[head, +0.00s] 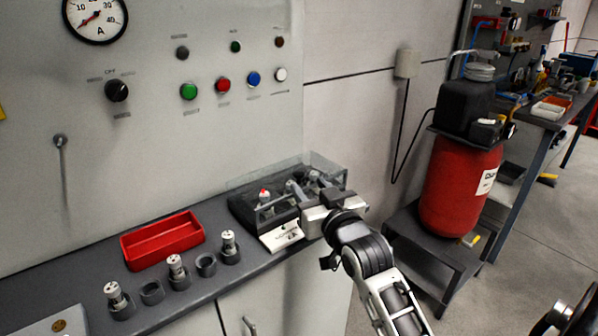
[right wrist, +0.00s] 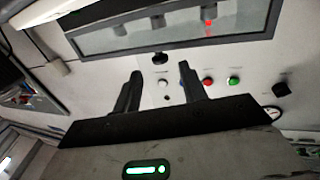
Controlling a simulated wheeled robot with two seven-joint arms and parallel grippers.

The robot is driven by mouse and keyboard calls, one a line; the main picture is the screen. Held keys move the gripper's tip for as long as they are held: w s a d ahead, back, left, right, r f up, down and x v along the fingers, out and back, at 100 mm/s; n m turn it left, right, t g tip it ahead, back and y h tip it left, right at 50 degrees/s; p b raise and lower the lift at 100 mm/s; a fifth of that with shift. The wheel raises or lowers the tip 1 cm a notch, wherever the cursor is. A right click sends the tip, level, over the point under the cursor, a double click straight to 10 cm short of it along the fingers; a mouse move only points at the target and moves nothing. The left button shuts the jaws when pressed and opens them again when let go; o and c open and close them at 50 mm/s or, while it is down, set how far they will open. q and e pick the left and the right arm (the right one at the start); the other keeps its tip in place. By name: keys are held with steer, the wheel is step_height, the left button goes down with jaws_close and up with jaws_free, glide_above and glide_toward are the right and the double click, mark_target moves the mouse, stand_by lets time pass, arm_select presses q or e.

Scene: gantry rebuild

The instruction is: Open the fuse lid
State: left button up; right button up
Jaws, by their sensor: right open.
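The fuse box (head: 241,207) is a dark base on the grey ledge, with fuse parts and a small red light inside. Its clear fuse lid (head: 325,161) shows as a transparent cover above the base; how far it is raised is hard to tell. In the right wrist view, a grey-framed clear pane (right wrist: 255,22) lies beyond the fingers, with a red light behind it. My right gripper (right wrist: 160,74) is open, with nothing visible between its fingers. In the head view it is at the box's right side, partly hiding it; contact cannot be told. My left gripper is not in view.
A red tray (head: 162,240) and several fuse holders (head: 177,272) stand on the ledge left of the box. The wall panel (head: 150,130) behind carries buttons and a gauge (head: 97,18). A red tank (head: 458,185) stands on a low stand at right.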

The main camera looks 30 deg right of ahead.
mark_target(301, 178)
steer(key=w, duration=0.4)
steer(key=w+d, duration=0.1)
steer(key=w, duration=0.1)
steer(key=shift+w, duration=0.2)
steer(key=shift+c, duration=0.3)
jaws_close()
